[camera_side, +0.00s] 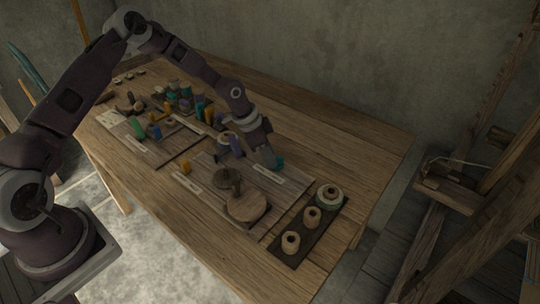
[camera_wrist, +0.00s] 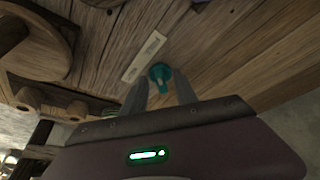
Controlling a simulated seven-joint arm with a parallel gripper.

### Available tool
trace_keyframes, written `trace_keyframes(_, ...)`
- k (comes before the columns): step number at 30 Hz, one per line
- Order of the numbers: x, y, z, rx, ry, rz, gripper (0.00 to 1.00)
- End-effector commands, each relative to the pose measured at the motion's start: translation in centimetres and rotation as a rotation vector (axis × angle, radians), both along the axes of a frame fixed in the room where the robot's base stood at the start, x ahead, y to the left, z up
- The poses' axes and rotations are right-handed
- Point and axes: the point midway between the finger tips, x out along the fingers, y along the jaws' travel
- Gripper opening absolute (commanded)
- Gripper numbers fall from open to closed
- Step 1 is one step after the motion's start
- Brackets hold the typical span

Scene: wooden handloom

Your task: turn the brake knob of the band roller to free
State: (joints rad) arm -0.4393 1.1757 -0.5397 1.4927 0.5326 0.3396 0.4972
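A small teal knob (camera_wrist: 159,72) with a short lever-like grip stands on the wooden board beside a pale label strip (camera_wrist: 144,57); it looks like the brake knob. In the wrist view my gripper (camera_wrist: 161,86) has its two dark fingers apart, one on each side of the knob's grip. I cannot tell whether they touch it. In the side view the knob (camera_side: 279,162) shows just right of my gripper (camera_side: 268,161), close to the board. The label's writing is too small to read. The band roller is not clearly identifiable.
A round wooden disc (camera_side: 246,207) and a smaller dark disc (camera_side: 227,179) sit on the board left of my gripper. A dark tray (camera_side: 299,249) with three spools is at front right. Several coloured spools stand further back.

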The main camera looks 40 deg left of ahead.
Motion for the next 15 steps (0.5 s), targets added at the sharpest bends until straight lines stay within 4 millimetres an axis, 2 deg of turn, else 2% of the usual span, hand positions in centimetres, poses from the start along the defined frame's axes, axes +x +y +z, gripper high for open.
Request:
trace_keyframes(7, -1.4, 1.3, 4.7, 0.000, -0.002, 0.002, 0.35)
trace_keyframes(11, -1.8, 1.6, 5.8, 0.001, -0.001, 0.000, 0.35)
trace_keyframes(15, -1.9, 1.6, 6.0, 0.001, 0.001, -0.001, 0.35)
